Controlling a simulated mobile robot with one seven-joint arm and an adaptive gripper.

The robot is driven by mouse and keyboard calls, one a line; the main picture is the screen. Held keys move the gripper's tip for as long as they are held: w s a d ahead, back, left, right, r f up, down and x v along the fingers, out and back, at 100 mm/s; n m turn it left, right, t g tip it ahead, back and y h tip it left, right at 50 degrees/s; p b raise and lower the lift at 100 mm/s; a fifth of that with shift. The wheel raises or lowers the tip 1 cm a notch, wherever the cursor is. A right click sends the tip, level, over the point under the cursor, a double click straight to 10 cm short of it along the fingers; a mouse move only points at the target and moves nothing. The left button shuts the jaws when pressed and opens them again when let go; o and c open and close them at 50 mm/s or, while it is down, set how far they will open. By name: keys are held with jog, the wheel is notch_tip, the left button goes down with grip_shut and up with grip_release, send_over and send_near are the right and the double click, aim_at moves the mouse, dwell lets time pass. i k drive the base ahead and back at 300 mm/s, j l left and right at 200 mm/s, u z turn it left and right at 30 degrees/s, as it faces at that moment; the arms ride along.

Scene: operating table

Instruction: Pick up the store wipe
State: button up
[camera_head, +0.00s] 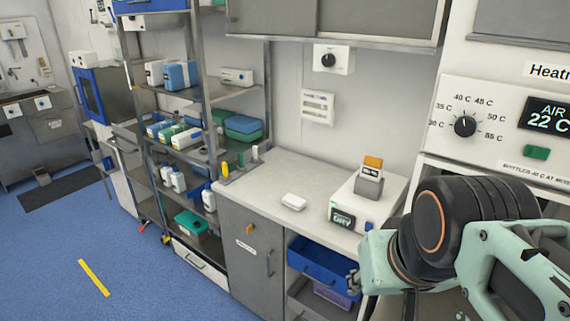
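A small white packet-like object (293,201) lies flat on the grey counter (265,185) and may be the store wipe; no label on it is readable. My arm comes in from the right edge. A small dark metal part at its far left end looks like part of my gripper (353,280), in front of the blue drawer. Its fingers are mostly hidden by the arm, so its opening cannot be seen. It is to the right of and below the white object, apart from it.
A white device with a display (343,218) stands on the counter's right, bearing a grey holder with an orange-topped item (372,163). An open blue drawer (318,262) sticks out below. Shelves (205,155) with boxes stand left. The blue floor (130,250) is largely clear.

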aim_at(297, 204)
jog(key=i+j, duration=1.25)
jog(key=i, duration=0.15)
jog(key=i+j+z, duration=0.4)
jog(key=z, duration=0.15)
jog(key=k+l+z, duration=0.25)
jog(key=l+z, duration=0.25)
jog(key=i+j+z, duration=0.1)
jog(key=j, duration=0.25)
jog(key=i+j, duration=0.1)
jog(key=j, duration=0.25)
jog(key=l+z, duration=0.05)
